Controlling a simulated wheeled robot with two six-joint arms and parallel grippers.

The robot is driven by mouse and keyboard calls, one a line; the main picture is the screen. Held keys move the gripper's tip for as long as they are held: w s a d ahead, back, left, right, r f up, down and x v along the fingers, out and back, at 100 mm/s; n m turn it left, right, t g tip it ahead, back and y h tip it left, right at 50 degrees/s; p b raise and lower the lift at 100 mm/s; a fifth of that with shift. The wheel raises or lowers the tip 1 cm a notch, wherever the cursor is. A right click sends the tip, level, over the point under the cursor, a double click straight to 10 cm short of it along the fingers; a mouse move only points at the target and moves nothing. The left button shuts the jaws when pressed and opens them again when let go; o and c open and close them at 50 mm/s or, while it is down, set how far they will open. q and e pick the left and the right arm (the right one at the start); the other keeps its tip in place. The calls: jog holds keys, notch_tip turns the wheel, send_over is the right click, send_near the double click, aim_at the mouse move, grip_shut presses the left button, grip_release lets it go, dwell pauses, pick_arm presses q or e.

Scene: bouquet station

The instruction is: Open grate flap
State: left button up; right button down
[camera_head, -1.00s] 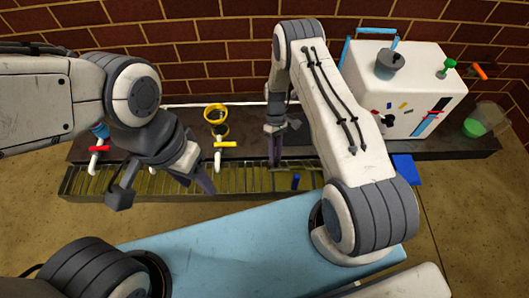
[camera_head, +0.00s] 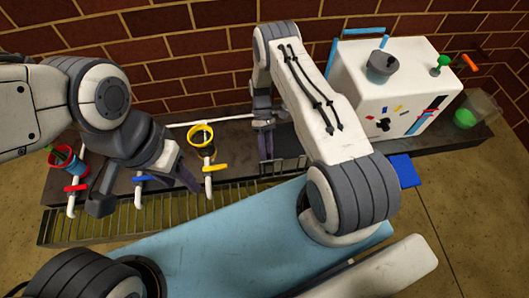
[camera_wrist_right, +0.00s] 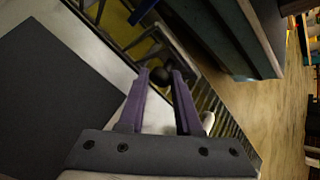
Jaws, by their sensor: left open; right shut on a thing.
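The slatted grate (camera_head: 110,222) runs along the front of the dark bench, with yellowish space under its bars. My right gripper (camera_head: 266,152) is at the grate's right part, by a barred grey section (camera_head: 290,165) that appears to be the flap and looks tilted up. In the right wrist view, my right gripper (camera_wrist_right: 160,77) is shut on a small dark round knob (camera_wrist_right: 161,75), with barred framing (camera_wrist_right: 140,40) behind it. My left gripper (camera_head: 147,193) is open and empty above the left part of the grate. My right arm hides part of the flap.
Taps with red (camera_head: 76,188), blue (camera_head: 144,178) and yellow (camera_head: 215,167) handles stand along the bench. A yellow-rimmed cup (camera_head: 201,138) and a red-rimmed cup (camera_head: 62,157) are behind them. A white machine (camera_head: 385,95) stands right.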

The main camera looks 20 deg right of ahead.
jog(key=shift+w+d+f, duration=0.2)
jog(key=shift+d+f, duration=0.15)
jog(key=shift+f, duration=0.15)
jog(key=shift+w, duration=0.15)
jog(key=c, duration=0.6)
grip_release()
jog(key=shift+a, duration=0.15)
jog(key=shift+r, duration=0.1)
jog(key=shift+w+r, duration=0.15)
jog(key=shift+r, duration=0.05)
jog(key=p+v, duration=0.2)
jog(key=v, duration=0.8)
jog(key=shift+f, duration=0.1)
